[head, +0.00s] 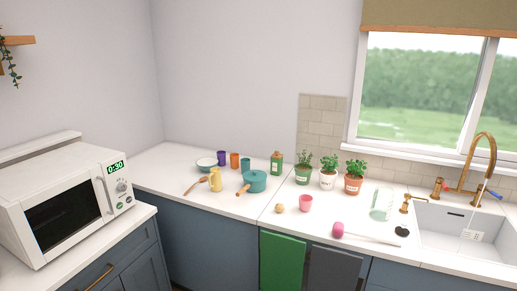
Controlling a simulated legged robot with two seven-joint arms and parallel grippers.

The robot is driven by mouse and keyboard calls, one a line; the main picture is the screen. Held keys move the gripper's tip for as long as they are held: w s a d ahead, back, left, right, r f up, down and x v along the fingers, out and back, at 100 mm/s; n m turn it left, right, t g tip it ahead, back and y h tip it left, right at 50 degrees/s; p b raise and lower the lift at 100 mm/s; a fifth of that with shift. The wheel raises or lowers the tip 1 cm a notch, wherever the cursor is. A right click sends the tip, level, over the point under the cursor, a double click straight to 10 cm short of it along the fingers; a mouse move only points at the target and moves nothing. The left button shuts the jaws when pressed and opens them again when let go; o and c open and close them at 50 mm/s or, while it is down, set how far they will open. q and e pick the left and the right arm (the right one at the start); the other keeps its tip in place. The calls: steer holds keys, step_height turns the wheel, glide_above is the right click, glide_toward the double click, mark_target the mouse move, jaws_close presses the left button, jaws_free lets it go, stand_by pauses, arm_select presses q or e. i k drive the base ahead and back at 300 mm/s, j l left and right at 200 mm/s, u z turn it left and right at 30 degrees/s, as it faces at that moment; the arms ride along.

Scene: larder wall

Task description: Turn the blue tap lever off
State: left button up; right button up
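The blue tap lever (493,193) is a small blue handle on the right side of the tap at the far right of the head view. The brass tap (482,138) has a tall curved spout and stands behind the white sink (471,222). A red lever (440,184) sits on the tap's left side. The blue lever is too small to tell whether it is on or off, and I cannot make out any running water. Neither of my grippers shows in this view.
A white microwave (68,196) stands at the left.

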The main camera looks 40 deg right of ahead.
mark_target(480, 186)
steer(key=z, duration=2.8)
steer(key=u, duration=0.15)
steer(key=i+l+u, duration=0.4)
steer(key=l+u, duration=0.25)
steer(key=i+l+u, duration=0.15)
steer(key=l+u, duration=0.15)
steer(key=l, duration=0.15)
